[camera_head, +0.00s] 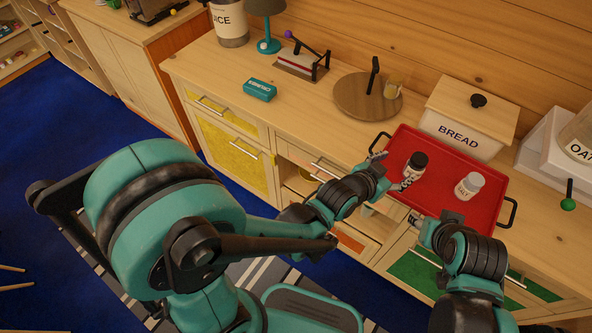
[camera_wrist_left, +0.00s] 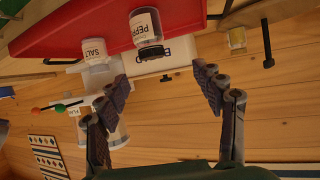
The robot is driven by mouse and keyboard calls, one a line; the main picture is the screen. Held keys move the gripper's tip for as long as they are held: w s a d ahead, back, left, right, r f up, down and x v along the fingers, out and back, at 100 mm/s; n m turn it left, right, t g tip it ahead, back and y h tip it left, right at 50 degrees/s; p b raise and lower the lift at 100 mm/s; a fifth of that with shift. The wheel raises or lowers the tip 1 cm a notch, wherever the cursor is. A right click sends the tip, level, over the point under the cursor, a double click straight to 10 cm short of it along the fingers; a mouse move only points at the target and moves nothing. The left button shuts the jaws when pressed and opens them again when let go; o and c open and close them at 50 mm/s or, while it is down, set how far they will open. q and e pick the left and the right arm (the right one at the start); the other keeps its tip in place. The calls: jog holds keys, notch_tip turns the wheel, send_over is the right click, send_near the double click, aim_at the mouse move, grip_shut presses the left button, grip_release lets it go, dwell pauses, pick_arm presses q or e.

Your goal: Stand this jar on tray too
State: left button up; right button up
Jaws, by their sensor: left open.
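The red tray (camera_head: 440,205) lies on the counter at right. The dark-lidded pepper jar (camera_head: 412,172) stands upright on its left part, and the white-lidded salt jar (camera_head: 466,188) stands farther right on it. My left gripper (camera_head: 391,172) is open and empty at the tray's left side, just left of the pepper jar. In the left wrist view the picture is upside down: the pepper jar (camera_wrist_left: 147,27) and salt jar (camera_wrist_left: 94,51) appear beyond the open fingers (camera_wrist_left: 160,88). My right gripper (camera_head: 420,226) is at the tray's front edge; its fingers are too unclear to judge.
A white bread box (camera_head: 460,127) stands behind the tray. A teal tin (camera_head: 260,90) lies farther left. An oats container (camera_head: 580,140) is at far right. Clear counter lies left of the tray.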

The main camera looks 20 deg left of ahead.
pick_arm(q)
jog(key=s+a+r+n+g+y, duration=0.1)
jog(key=s+a+n+y, duration=0.1)
jog(key=a, duration=0.6)
jog(key=s+a+r+n+g+y, duration=0.1)
jog(key=s+a+n+y, duration=0.1)
jog(key=a, duration=0.7)
jog(key=s+a+n+g+y, duration=0.2)
jog(key=s+a+y, duration=0.1)
jog(key=s+a, duration=0.7)
jog(key=shift+d+r, duration=0.1)
